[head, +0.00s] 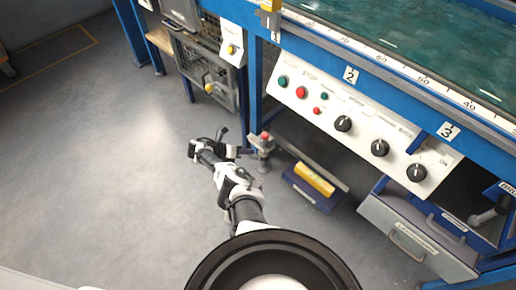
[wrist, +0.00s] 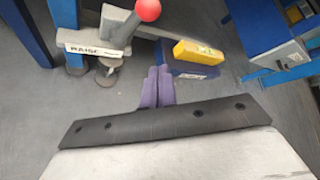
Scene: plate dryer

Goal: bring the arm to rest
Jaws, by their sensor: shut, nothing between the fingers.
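My gripper (head: 236,152) is at the end of my arm, which reaches out low over the grey floor in front of the machine. In the wrist view its two purple fingers (wrist: 158,88) are together with nothing between them. In the head view the gripper is small and dark, close to the left of a lever with a red knob (head: 265,136). The red knob also shows in the wrist view (wrist: 148,10), beyond the fingers and a little to the left. I cannot tell the exact gap between them.
A yellow block (head: 314,178) lies on a blue box (head: 312,196) right of the lever. The blue machine frame carries a control panel (head: 345,122) with knobs and buttons. A grey drawer (head: 410,240) is at lower right. A wire-mesh cage (head: 205,75) stands behind. The floor at left is clear.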

